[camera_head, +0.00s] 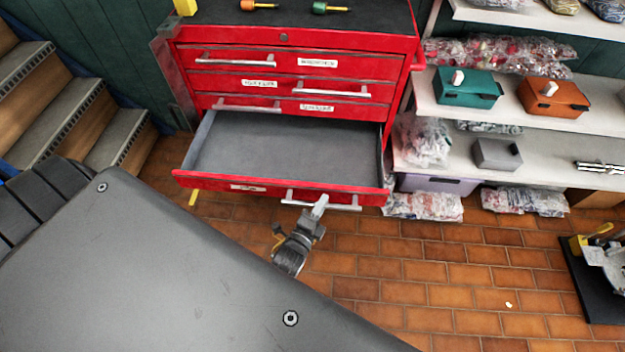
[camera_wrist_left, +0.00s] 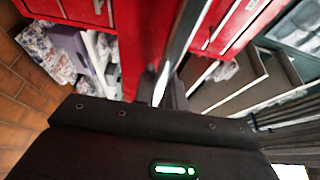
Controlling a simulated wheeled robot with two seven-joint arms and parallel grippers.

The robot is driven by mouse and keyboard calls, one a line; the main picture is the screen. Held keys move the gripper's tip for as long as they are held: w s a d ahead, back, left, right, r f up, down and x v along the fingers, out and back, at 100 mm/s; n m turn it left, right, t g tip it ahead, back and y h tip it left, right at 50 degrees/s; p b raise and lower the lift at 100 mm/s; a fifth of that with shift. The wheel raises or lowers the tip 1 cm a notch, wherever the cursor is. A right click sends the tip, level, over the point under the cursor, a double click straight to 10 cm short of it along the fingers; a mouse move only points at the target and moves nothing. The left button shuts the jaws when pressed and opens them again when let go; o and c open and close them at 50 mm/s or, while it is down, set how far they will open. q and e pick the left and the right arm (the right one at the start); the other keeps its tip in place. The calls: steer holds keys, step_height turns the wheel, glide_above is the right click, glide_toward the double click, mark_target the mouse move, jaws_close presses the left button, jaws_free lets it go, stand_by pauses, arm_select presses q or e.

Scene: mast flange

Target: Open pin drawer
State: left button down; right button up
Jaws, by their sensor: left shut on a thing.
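The red tool chest (camera_head: 295,65) has its lowest visible drawer (camera_head: 265,150) pulled well out. The grey inside of that drawer is bare. My left gripper (camera_head: 318,206) is shut on the silver bar handle (camera_head: 343,207) at the right part of the drawer front. In the left wrist view the gripper (camera_wrist_left: 160,87) shows close against the red front, and the hold itself is mostly hidden. The drawers above are shut. Small white labels on the fronts are too blurred to read. My right gripper is not in view.
Wooden steps (camera_head: 85,115) stand at the left. White shelves (camera_head: 545,120) at the right hold a teal box (camera_head: 466,88), an orange box (camera_head: 553,97) and bagged parts. Two screwdrivers lie on the chest top.

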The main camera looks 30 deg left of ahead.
arm_select(q)
steer(key=shift+s+d, duration=0.15)
steer(key=shift+s, duration=0.1)
steer(key=c, duration=1.4)
jaws_free()
steer(key=shift+c, duration=0.2)
steer(key=shift+s, duration=0.1)
steer(key=s, duration=1)
steer(key=shift+s, duration=0.35)
steer(key=shift+d, duration=0.2)
